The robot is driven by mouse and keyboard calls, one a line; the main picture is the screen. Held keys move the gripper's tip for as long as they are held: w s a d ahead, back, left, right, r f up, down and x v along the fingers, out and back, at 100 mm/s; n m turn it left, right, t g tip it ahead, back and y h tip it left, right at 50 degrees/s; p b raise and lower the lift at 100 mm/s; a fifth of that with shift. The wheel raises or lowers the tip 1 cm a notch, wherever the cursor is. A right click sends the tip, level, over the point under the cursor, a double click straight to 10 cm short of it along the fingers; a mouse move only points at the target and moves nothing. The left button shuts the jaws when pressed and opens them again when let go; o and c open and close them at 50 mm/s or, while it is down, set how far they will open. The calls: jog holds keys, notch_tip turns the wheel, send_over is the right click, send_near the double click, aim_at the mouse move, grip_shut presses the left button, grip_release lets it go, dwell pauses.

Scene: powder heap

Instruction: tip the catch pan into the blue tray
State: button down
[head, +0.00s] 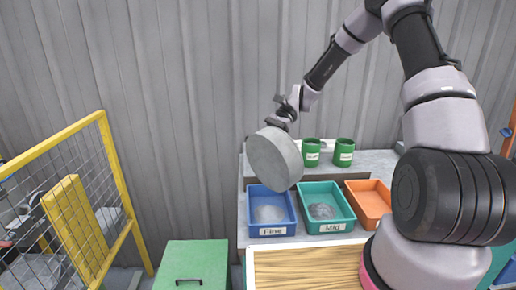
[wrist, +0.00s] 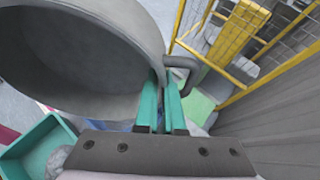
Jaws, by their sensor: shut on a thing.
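The catch pan (head: 272,158) is a round grey pan, steeply tilted on edge above the blue tray (head: 270,231) in the head view. My gripper (head: 285,115) is above it, small in this view. In the wrist view my gripper's teal fingers (wrist: 163,85) are shut at the grey handle of the catch pan (wrist: 85,60). The pan's hollow inside shows there, and I see no powder in the part visible. The blue tray is labelled "Fine" and holds a pale grey powder heap (head: 268,214). I cannot see any powder falling.
A teal tray (head: 325,227) labelled "Mid" with darker powder and an orange tray (head: 369,205) stand right of the blue one. Two green mugs (head: 312,152) (head: 344,152) stand behind. A yellow mesh fence (head: 128,200) and green box (head: 195,262) are left; a corrugated wall is behind.

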jog(key=t+h, duration=0.1)
jog(key=r+t+h, duration=0.1)
jog(key=h, duration=0.1)
jog(key=shift+s+a, duration=0.1)
jog(key=shift+a, duration=0.1)
jog(key=t+h, duration=0.3)
jog(key=shift+r, duration=0.3)
jog(key=t+h, duration=0.1)
jog(key=h, duration=0.1)
jog(key=t+h, duration=0.2)
jog(key=shift+r, duration=0.35)
jog(key=shift+r+t+h, duration=0.2)
jog(key=shift+t+h, duration=0.7)
jog(key=shift+h, duration=0.3)
jog(key=shift+d+r, duration=0.1)
